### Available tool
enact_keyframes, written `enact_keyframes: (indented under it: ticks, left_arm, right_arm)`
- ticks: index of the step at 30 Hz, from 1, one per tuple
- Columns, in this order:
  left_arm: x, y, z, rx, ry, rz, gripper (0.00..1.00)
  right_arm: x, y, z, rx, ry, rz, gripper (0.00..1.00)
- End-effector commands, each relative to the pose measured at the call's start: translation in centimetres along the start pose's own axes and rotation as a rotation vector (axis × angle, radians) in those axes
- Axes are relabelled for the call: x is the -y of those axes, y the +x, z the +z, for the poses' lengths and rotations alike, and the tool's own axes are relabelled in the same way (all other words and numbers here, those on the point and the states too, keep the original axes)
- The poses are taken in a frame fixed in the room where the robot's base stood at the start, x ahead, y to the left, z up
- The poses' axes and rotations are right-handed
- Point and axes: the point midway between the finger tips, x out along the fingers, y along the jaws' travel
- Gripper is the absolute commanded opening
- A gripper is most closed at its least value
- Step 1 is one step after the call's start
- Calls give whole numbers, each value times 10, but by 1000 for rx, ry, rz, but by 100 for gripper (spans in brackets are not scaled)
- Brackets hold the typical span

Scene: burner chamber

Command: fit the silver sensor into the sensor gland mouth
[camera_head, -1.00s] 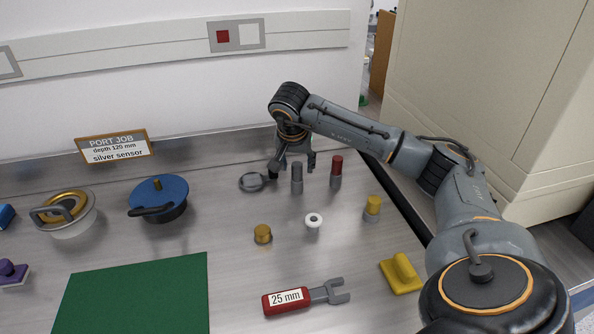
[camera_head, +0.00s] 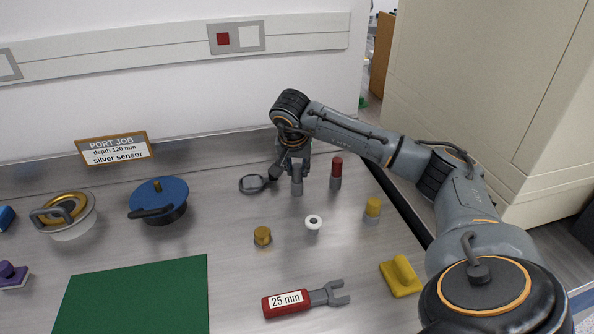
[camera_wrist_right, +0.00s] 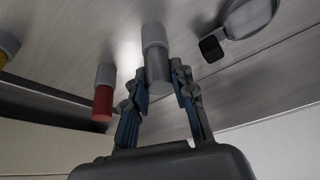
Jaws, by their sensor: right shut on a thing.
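The silver sensor (camera_head: 297,187) is an upright grey cylinder with a paler lower part, standing on the metal bench. My right gripper (camera_head: 297,162) is over its top, and the fingers are shut on it. In the right wrist view the sensor (camera_wrist_right: 156,60) sits between the two fingertips (camera_wrist_right: 160,80). My left gripper is not in view.
A red-topped cylinder (camera_head: 336,172) and a magnifier-like tool (camera_head: 254,184) stand close by the gripper. A yellow-topped cylinder (camera_head: 373,208), a yellow block (camera_head: 401,276), a red-handled fork tool (camera_head: 305,298), a blue lid (camera_head: 159,198) and a green mat (camera_head: 135,295) are around. A sign (camera_head: 113,148) reads silver sensor, depth 120 mm.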

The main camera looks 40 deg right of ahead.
Motion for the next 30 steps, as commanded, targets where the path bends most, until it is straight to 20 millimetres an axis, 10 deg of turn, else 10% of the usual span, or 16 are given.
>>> enact_keyframes:
  ticks: [14,30]
  left_arm:
    - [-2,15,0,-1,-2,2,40]
    - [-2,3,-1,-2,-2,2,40]
  right_arm:
    - [13,-70,0,-5,-2,-8,0]
    - [47,-164,64,-4,-2,-4,0]
